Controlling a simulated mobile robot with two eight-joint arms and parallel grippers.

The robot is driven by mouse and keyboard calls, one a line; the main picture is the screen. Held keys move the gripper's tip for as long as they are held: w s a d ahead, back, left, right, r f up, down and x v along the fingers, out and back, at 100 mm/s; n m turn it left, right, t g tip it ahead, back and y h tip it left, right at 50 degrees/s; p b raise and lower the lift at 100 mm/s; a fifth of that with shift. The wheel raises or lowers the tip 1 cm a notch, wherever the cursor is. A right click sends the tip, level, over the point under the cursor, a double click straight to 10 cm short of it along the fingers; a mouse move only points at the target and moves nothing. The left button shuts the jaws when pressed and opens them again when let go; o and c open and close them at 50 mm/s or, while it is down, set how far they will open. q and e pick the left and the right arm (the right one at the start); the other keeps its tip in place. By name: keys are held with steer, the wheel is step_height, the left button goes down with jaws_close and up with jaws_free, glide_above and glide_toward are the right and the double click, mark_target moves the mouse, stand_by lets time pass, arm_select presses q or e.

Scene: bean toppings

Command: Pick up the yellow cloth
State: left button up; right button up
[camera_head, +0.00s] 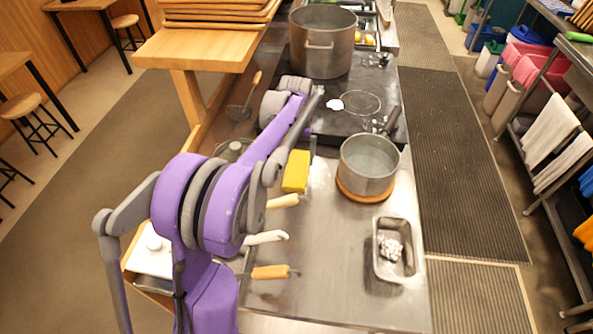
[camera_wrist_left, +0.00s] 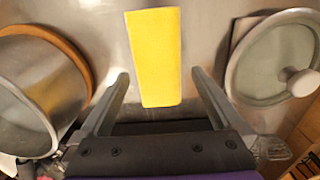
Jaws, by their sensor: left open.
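The yellow cloth (camera_head: 296,172) lies on the steel counter, left of the saucepan in the head view. In the left wrist view the cloth (camera_wrist_left: 155,50) is a flat yellow strip, its near end between the fingers. My left gripper (camera_wrist_left: 160,74) is open and empty, one finger on each side of the cloth, with gaps to both. Whether the fingertips reach the counter I cannot tell. In the head view my left gripper (camera_head: 298,142) is partly hidden by its own arm, just beyond the cloth. My right gripper is not in view.
A saucepan (camera_head: 369,165) on an orange round board (camera_head: 365,193) stands right of the cloth. A lidded pot (camera_wrist_left: 275,62) is on its other side. Several handled tools (camera_head: 270,272) lie nearer. A metal tray (camera_head: 396,268) holds pale pieces. A stockpot (camera_head: 322,50) stands farther back.

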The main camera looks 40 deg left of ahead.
mark_target(297, 167)
arm_select(q)
step_height(297, 167, down, 5)
steer(key=shift+w+d+r, duration=0.1)
steer(key=shift+r, duration=0.05)
steer(key=c, duration=1.3)
step_height(297, 167, up, 10)
steer(key=shift+r, duration=0.1)
steer(key=o, duration=1)
steer(key=shift+c, duration=0.2)
steer(key=c, duration=0.9)
steer(key=shift+c, duration=0.2)
